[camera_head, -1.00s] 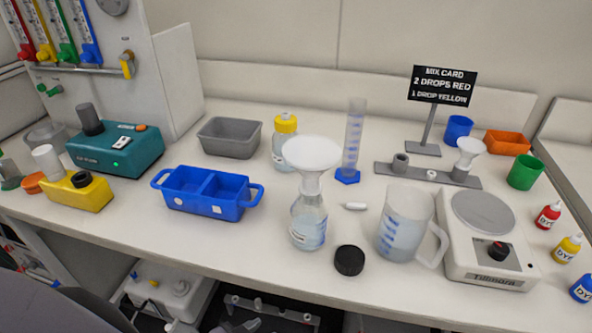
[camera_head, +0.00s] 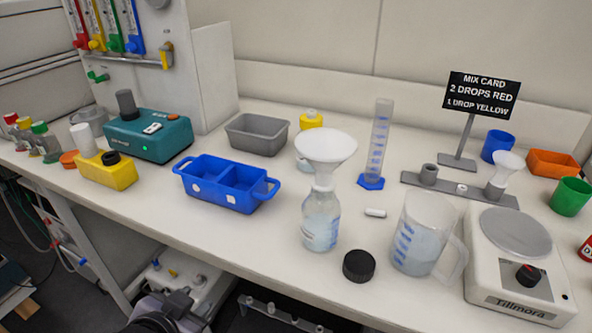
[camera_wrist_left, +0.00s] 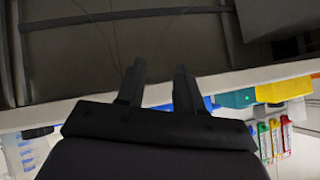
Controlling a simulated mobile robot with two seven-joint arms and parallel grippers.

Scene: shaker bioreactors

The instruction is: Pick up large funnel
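The large white funnel (camera_head: 325,148) sits mouth up in the neck of a clear bottle (camera_head: 321,222) holding pale liquid, near the middle of the bench. A smaller white funnel (camera_head: 508,163) stands in a grey holder at the right. My left gripper (camera_head: 176,306) is low at the bottom of the head view, in front of the bench edge and well to the left of the large funnel. In the left wrist view its two fingers (camera_wrist_left: 158,78) are apart with nothing between them. My right gripper is not in view.
A blue two-part tray (camera_head: 237,197) is left of the bottle. A black cap (camera_head: 359,266), a measuring jug (camera_head: 420,225) and a graduated cylinder (camera_head: 379,145) stand near it. A balance (camera_head: 520,285) is at the right. The bench front left of the bottle is clear.

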